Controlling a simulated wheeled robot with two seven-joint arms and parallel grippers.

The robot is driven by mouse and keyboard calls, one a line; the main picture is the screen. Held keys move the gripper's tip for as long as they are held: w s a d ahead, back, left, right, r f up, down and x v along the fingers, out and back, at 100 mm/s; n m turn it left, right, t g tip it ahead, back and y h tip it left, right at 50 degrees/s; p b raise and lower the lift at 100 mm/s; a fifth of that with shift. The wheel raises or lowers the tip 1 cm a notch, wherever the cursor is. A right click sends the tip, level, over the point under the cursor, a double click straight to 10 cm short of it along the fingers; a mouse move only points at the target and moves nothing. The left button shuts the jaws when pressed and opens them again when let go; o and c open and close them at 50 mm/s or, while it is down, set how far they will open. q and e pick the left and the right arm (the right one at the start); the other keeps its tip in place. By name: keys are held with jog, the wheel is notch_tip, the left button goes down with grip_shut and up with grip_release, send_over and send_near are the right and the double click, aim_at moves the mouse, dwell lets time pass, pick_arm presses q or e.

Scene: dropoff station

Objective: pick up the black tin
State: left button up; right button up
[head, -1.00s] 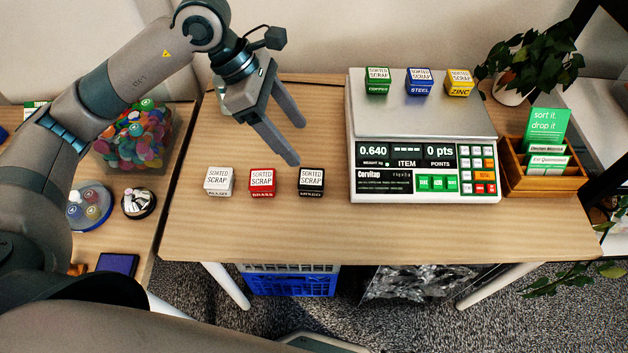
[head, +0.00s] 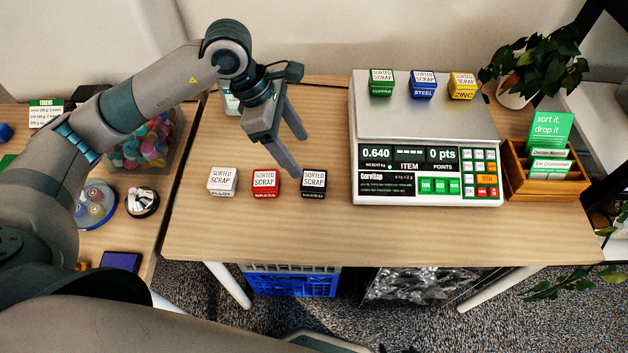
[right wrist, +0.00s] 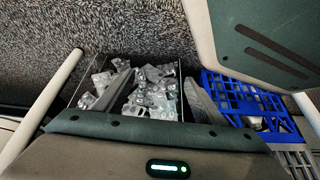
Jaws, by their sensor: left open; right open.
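The black tin (head: 313,184), a small cube with a white "Sorted Scrap" top, stands on the wooden table at the right end of a row with a red tin (head: 265,184) and a white tin (head: 222,182). My left gripper (head: 298,154) is open and empty in the head view. Its fingers point down, above the table and just behind and left of the black tin, apart from it. My right gripper (right wrist: 157,88) shows in the right wrist view, open and empty, over the bin under the table. The black tin is not visible there.
A scale (head: 424,120) stands right of the black tin, with green, blue and yellow tins on its plate. A wooden card box (head: 545,182) and a plant are further right. Below the table are a blue crate (head: 290,284) and a bin of scrap (right wrist: 150,95). The table's front strip is clear.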

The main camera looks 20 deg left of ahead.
aim_at(313, 179)
pick_arm(q)
jog(key=p+x, duration=0.1)
jog(key=x, duration=0.5)
jog(key=shift+d+f, duration=0.2)
jog(key=shift+f, duration=0.1)
pick_arm(e)
jog(key=shift+w+a+r+t, duration=0.45)
jog(key=shift+a+r+t, duration=0.1)
jog(key=shift+a, duration=0.1)
pick_arm(q)
jog(key=shift+f, duration=0.15)
pick_arm(e)
jog(key=shift+r, duration=0.1)
pick_arm(q)
jog(key=shift+d+f+p, duration=0.1)
jog(key=shift+f+p, duration=0.2)
jog(key=shift+p, duration=0.05)
jog(key=x, duration=0.1)
jog(key=p+x, duration=0.1)
jog(key=x, duration=0.1)
jog(key=shift+a+f, duration=0.1)
jog(key=shift+a, duration=0.1)
jog(key=shift+d+f, duration=0.2)
jog(key=shift+f, duration=0.4)
pick_arm(e)
jog(key=shift+w+a+r+t+y, duration=0.4)
jog(key=shift+w+a+r+t, duration=0.15)
jog(key=shift+a+r, duration=0.25)
pick_arm(q)
jog(key=shift+c, duration=0.7)
